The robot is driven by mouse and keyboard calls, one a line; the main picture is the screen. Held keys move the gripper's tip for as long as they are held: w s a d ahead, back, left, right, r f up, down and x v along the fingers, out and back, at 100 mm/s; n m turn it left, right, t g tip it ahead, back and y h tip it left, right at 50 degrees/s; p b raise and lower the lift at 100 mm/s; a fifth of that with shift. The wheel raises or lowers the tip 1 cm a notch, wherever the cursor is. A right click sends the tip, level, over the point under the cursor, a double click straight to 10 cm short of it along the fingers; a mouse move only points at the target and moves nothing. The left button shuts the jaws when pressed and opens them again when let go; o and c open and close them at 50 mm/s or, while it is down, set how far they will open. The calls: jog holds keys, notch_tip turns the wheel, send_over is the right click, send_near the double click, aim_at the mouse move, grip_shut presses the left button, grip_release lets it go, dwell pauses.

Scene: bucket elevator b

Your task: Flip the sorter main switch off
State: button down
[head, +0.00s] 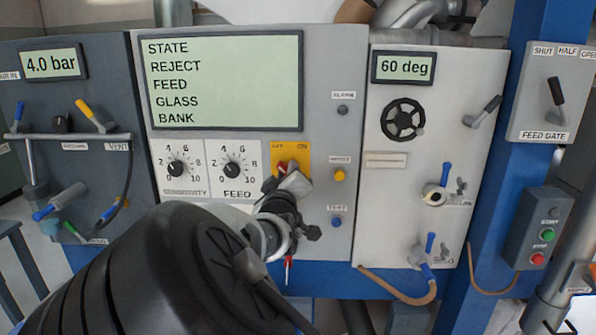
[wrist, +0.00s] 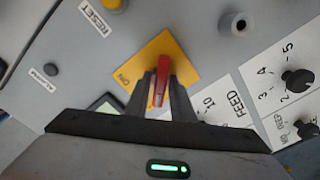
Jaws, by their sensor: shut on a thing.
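The sorter main switch is a red handle (head: 282,166) on a yellow plate (head: 305,151), with a label at its upper left and ON at its upper right. My gripper (head: 287,177) is at the switch and covers much of it in the head view. In the wrist view, the red handle (wrist: 163,70) stands between the two dark fingers of my gripper (wrist: 162,92), which are shut on it. The ON label shows at the left of the yellow plate (wrist: 151,60) there. I cannot tell exactly which way the handle is turned.
A display (head: 225,82) listing STATE, REJECT, FEED, GLASS and BANK is above the switch. The feed knob (head: 233,170) is close on the left. A yellow button (head: 339,175) and a blue button (head: 336,222) are close on the right.

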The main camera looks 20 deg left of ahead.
jog(key=c, duration=1.6)
grip_release()
jog(key=shift+o, duration=0.2)
jog(key=p+v, duration=0.8)
jog(key=v, duration=0.9)
jog(key=shift+s, duration=0.25)
jog(key=shift+f, duration=0.1)
